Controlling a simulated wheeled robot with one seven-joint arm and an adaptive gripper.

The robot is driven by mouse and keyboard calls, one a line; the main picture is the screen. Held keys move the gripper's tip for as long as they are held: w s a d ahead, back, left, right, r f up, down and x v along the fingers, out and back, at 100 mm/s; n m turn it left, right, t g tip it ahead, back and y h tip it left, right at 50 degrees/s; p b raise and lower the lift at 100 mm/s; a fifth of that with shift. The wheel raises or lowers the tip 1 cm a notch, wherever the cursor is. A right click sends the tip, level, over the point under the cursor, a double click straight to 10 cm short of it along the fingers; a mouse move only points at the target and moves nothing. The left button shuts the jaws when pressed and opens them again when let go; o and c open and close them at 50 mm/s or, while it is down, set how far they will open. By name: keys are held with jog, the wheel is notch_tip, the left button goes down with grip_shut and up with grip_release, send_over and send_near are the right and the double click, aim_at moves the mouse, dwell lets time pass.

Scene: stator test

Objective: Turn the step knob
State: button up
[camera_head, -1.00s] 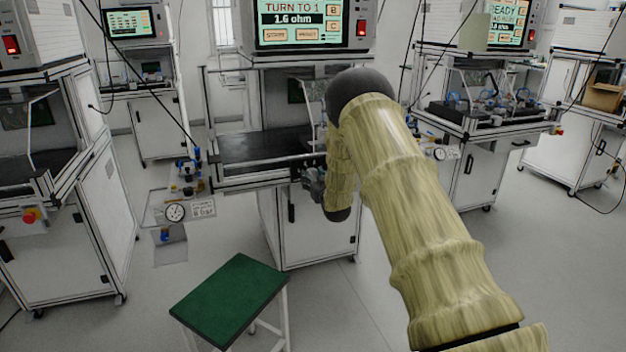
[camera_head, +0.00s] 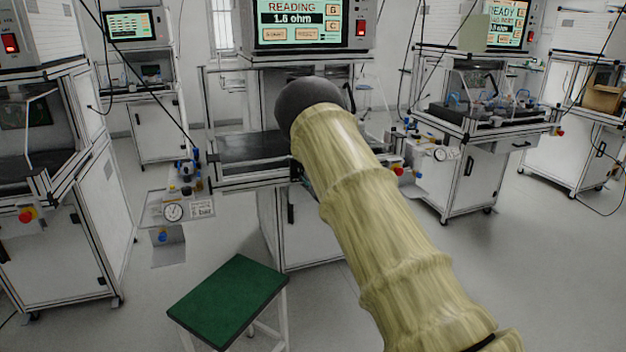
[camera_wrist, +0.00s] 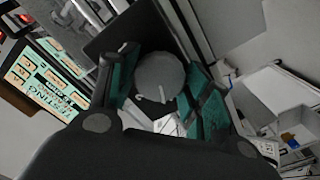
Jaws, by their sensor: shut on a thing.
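The step knob (camera_wrist: 160,75) shows in the wrist view as a grey round cap with a small white mark near its lower edge. My gripper (camera_wrist: 165,92) is shut on it, with teal finger pads on its left and right sides. In the head view my arm hides both the gripper and the knob, in front of the middle bench. The screen (camera_head: 300,20) above that bench shows "READING" and 1.6 ohm.
The middle bench has a dark top (camera_head: 250,147). A green-topped stool (camera_head: 228,300) stands in front of it. A gauge panel (camera_head: 173,212) is at the left, and another bench (camera_head: 480,125) stands at the right. Open floor lies between the benches.

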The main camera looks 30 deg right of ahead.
dwell(0.5)
jog(key=o, duration=1)
jog(key=shift+o, duration=0.2)
jog(key=v, duration=1.2)
